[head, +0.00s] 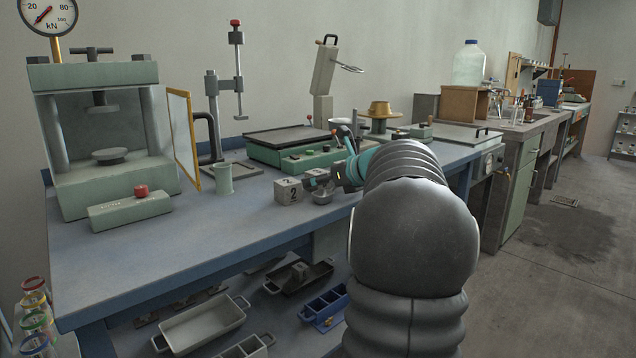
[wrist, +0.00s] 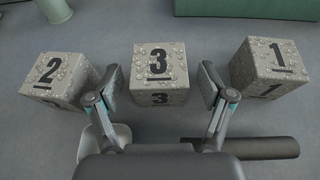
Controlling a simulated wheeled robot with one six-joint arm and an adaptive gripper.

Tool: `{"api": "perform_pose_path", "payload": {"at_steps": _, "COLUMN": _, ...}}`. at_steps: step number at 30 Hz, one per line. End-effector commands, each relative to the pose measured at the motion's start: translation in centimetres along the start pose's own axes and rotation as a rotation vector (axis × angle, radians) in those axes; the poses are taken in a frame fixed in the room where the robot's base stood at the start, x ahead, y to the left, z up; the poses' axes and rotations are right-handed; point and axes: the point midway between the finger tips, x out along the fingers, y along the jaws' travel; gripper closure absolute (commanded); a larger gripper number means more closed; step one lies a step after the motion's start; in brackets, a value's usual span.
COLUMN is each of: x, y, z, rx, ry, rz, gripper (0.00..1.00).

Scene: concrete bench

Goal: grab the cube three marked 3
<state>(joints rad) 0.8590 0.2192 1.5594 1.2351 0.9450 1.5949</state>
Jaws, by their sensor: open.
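The cube marked 3 (wrist: 159,62) is a grey, speckled concrete block in the middle of the wrist view. My gripper (wrist: 162,92) is open, with one finger on each side of this cube's near part. The cube marked 2 (wrist: 52,75) lies to the left, and the cube marked 1 (wrist: 268,65) to the right. In the head view the cube marked 2 (head: 289,191) sits on the blue bench top (head: 215,232). My gripper (head: 333,187) shows small there, partly hidden by my arm, and cube 3 is mostly hidden.
A green device (head: 297,152) with a dark plate stands behind the cubes. A pale green cup (head: 224,178) stands further left, and a green press (head: 75,150) is at the far left. The bench front left of the cubes is clear.

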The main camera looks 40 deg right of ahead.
Motion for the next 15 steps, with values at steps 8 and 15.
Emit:
{"api": "perform_pose_path", "payload": {"at_steps": 8, "x": -0.07, "y": -0.01, "z": 0.04, "rx": 0.0, "ry": 0.0, "rz": -0.001, "gripper": 0.5}}
{"api": "perform_pose_path", "payload": {"at_steps": 15, "x": -0.11, "y": 0.0, "z": 0.12, "rx": -0.001, "ry": -0.001, "rz": -0.001, "gripper": 0.96}}
